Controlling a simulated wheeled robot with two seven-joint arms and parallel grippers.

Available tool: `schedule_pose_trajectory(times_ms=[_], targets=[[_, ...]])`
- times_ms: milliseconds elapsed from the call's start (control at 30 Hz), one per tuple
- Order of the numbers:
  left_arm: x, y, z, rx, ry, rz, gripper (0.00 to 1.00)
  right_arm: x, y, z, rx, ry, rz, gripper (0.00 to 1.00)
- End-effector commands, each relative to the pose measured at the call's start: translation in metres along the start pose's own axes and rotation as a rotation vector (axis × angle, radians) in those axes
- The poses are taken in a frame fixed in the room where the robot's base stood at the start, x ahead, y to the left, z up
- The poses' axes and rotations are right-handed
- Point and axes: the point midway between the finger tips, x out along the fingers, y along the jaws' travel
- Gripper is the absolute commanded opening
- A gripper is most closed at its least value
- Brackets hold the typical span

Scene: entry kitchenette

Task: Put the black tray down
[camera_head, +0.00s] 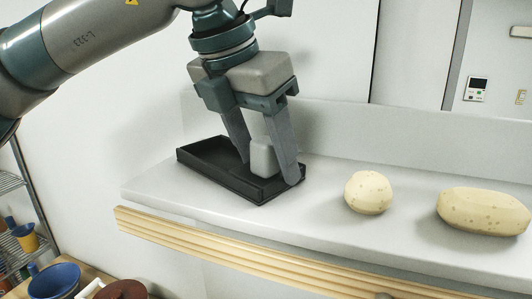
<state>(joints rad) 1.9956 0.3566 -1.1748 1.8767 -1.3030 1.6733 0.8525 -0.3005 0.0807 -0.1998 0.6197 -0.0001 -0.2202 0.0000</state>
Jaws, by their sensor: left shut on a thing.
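The black tray (211,172) is a shallow rectangular tray at the left end of the white counter (322,227), and it appears level. My left gripper (268,172) reaches down from above and is shut on the right side of the tray, with its fingers at the near right wall. Whether the tray's underside touches the counter or is slightly above it is hard to tell. The fingers hide part of the tray's inside. My right gripper is not in view.
Two potatoes, a round one (368,192) and a longer one (483,211), lie on the counter to the right of the tray. A blue bowl (55,280) and a yellow cup (26,241) are lower left. A wall stands behind the counter.

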Motion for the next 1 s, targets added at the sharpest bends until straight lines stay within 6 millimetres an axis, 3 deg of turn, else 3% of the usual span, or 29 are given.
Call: schedule_pose_trajectory(times_ms=[67,100,167,667,1000], targets=[[0.002,0.000,-0.001,0.000,-0.001,0.000,0.22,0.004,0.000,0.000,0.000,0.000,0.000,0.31],[0.001,0.000,-0.001,0.000,0.000,0.000,0.64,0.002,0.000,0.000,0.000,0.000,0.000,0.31],[0.001,0.000,-0.001,0.000,0.000,0.000,0.73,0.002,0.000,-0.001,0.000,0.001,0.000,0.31],[-0.003,0.000,0.000,-0.001,-0.001,0.001,0.73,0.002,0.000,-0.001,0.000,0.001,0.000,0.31],[-0.052,0.000,-0.001,-0.001,-0.004,0.001,0.73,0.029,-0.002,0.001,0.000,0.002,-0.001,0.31]])
